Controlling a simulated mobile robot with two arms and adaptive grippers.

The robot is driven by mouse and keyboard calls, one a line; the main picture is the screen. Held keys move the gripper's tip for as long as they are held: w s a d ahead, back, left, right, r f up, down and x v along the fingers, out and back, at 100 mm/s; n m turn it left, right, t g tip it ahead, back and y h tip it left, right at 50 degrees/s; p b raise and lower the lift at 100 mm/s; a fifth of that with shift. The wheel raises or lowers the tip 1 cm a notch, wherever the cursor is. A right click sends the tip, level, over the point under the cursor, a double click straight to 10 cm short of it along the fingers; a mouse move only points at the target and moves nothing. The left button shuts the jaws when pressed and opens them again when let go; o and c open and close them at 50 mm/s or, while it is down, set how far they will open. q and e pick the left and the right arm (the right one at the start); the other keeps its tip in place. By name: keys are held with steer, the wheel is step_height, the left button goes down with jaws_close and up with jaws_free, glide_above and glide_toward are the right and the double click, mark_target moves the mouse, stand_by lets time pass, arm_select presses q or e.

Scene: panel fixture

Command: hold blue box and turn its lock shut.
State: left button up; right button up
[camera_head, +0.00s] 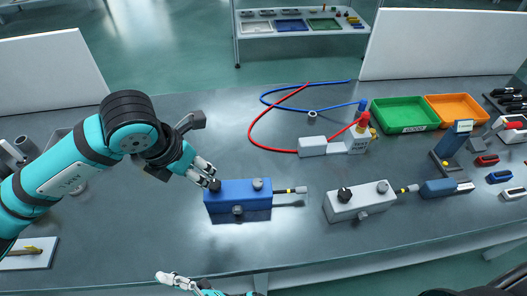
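The blue box (230,198) lies on the grey table. It has a black knob (214,186) at its top left, a grey knob (258,184) at its top right and a round grey fitting (238,210) on its front. A striped plug sticks out on its right. My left gripper (205,175) is at the box's top left corner, its pale fingertips beside the black knob. I cannot tell whether they touch or grip it. A pale and teal part at the bottom edge looks like my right gripper (185,283), in front of the box and apart from it, mostly cut off.
A similar white box (355,203) stands to the right. Green (411,126) and orange (455,122) trays stand at the back right. The table is clear in front of the blue box.

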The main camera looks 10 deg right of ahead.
step_height(320, 180, up, 4)
steer(key=s+n+g+h, duration=0.2)
steer(key=n+g+h, duration=0.2)
steer(key=n+g, duration=1)
steer(key=n+t+h, duration=1.2)
steer(key=n+h, duration=0.2)
steer(key=h, duration=0.9)
glide_above(264, 196)
steer(key=w, duration=0.3)
step_height(264, 196, down, 2)
steer(key=f, duration=1.7)
steer(key=shift+s+d, duration=0.2)
steer(key=shift+s, duration=0.05)
